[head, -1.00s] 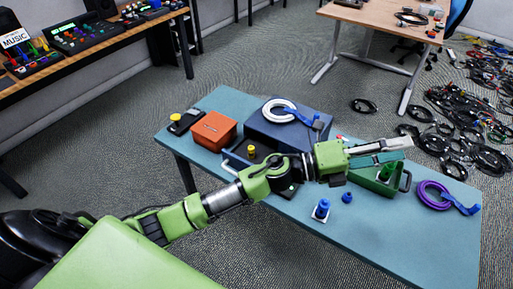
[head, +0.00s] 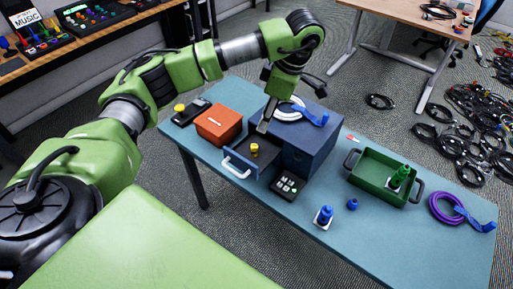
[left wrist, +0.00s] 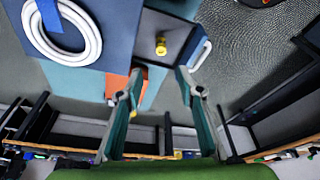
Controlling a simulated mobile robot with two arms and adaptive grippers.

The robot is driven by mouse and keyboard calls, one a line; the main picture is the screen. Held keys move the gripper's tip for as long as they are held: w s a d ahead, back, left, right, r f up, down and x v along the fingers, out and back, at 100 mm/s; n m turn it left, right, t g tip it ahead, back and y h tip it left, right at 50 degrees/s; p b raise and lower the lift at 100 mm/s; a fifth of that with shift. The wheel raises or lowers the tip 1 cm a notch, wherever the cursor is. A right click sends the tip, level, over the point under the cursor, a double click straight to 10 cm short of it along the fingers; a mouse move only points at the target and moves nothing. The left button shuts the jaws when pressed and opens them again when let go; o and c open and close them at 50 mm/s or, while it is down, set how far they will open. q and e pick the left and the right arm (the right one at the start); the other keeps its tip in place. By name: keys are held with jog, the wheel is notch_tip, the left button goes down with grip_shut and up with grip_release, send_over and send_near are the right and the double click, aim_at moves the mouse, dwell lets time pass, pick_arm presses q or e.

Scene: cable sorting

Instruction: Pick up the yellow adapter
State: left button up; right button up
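A yellow adapter (head: 254,148) sits in the open drawer (head: 241,164) of the dark blue box (head: 308,150). It also shows in the left wrist view (left wrist: 161,45), just beyond the fingertips. A second yellow adapter (head: 179,108) is on a black device (head: 192,113) at the table's left end. My left gripper (head: 265,122) points down above the drawer, a little behind and above the adapter. Its two fingers show apart and empty in the left wrist view (left wrist: 160,73). My right gripper is not in view.
An orange box (head: 218,126) stands left of the drawer. A white cable coil (head: 288,112) lies on the blue box. A black keypad (head: 287,185), blue adapters (head: 324,214), a green tray (head: 379,166) and a purple cable (head: 443,208) are to the right on the table (head: 400,240).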

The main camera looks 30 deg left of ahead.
pick_arm(q)
send_near(254, 146)
jog(key=x, duration=0.5)
jog(key=shift+a, duration=0.1)
jog(key=p+x, duration=0.2)
jog(key=x, duration=0.2)
jog(key=shift+f, duration=0.1)
jog(key=shift+a+f, duration=0.1)
jog(key=shift+f, duration=0.4)
grip_shut()
